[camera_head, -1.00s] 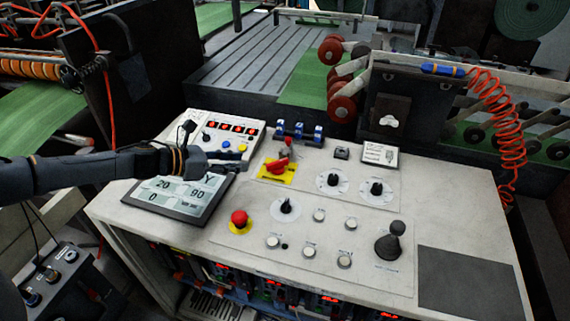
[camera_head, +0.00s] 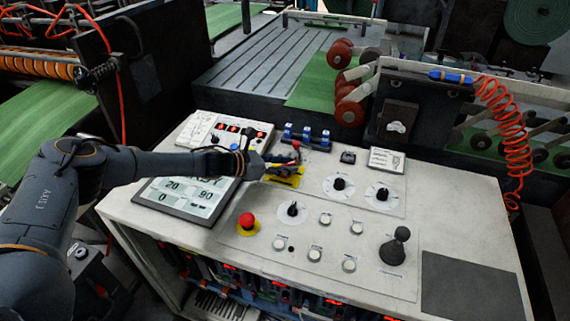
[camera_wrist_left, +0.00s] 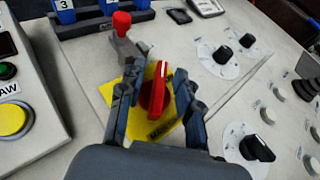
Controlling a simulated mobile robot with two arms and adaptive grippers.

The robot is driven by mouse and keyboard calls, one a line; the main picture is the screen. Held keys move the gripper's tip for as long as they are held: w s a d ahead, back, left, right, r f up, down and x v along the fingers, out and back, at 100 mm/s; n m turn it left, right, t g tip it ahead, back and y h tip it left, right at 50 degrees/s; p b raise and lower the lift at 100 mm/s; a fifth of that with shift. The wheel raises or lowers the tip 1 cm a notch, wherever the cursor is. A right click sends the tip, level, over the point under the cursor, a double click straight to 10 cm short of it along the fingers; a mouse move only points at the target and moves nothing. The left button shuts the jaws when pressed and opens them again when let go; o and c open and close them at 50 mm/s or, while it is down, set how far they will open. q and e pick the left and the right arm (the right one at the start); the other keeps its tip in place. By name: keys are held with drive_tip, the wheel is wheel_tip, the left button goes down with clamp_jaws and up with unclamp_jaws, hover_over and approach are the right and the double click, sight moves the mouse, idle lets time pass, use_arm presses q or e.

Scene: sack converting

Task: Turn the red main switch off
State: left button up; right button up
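The red main switch (camera_wrist_left: 156,90) is a red rotary knob on a yellow plate (camera_wrist_left: 110,92), seen in the left wrist view. In the head view the yellow plate (camera_head: 291,181) shows, with the knob mostly hidden behind my gripper. My left gripper (camera_wrist_left: 158,82) has its two fingers on either side of the red knob, with a visible gap on at least the right side. It also shows over the switch in the head view (camera_head: 284,166). A red-topped toggle lever (camera_wrist_left: 122,24) stands just beyond the knob. My right gripper is not in view.
A red emergency button (camera_head: 247,222), black dials (camera_head: 339,184) and a black joystick (camera_head: 396,246) share the panel. Blue switches (camera_head: 306,137) stand behind. A display (camera_head: 186,197) lies under my left arm. The dark pad at right is clear.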

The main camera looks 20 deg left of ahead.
use_arm(q)
clamp_jaws()
